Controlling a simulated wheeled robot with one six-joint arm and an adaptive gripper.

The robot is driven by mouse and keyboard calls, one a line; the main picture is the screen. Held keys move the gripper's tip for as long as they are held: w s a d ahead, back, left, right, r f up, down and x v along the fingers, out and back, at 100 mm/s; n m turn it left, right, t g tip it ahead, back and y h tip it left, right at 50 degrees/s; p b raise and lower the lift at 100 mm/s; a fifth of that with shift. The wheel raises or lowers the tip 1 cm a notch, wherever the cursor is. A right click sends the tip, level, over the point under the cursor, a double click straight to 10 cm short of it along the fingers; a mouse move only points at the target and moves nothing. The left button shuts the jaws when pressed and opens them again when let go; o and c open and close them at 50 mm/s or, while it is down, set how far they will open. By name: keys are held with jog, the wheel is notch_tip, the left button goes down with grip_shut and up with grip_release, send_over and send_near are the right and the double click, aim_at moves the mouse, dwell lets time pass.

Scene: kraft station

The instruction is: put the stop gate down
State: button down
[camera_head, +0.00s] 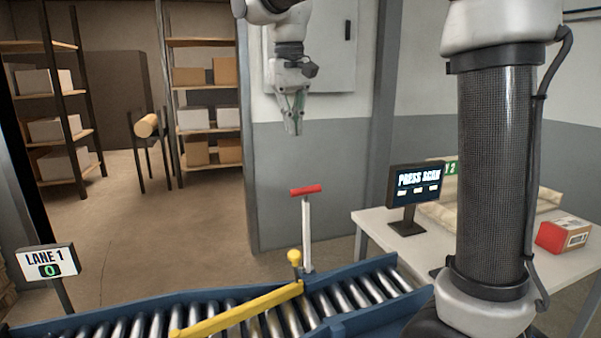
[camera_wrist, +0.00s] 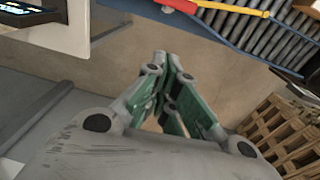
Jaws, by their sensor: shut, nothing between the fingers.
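A white post with a red T-handle (camera_head: 306,190) stands upright at the far side of the roller conveyor; I take it to be the stop gate, standing up. The red handle also shows at the top edge of the wrist view (camera_wrist: 180,5), with its post mostly out of sight. A yellow bar (camera_head: 240,312) with a knob lies slantwise over the rollers beside it. My gripper (camera_head: 294,130) hangs above and beyond the handle, pointing down, apart from it. In the wrist view my gripper (camera_wrist: 167,65) has its green-padded fingers together and empty.
The blue-framed roller conveyor (camera_head: 345,324) crosses the front. A "LANE 1" sign (camera_head: 50,262) reads 0. Wooden pallets (camera_wrist: 285,130) show in the wrist view.

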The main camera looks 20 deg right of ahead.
jog(key=s+f, duration=0.3)
jog(key=f, duration=0.7)
jog(key=shift+s+d+f, duration=0.2)
jog(key=shift+d+f, duration=0.1)
jog(key=shift+d, duration=0.1)
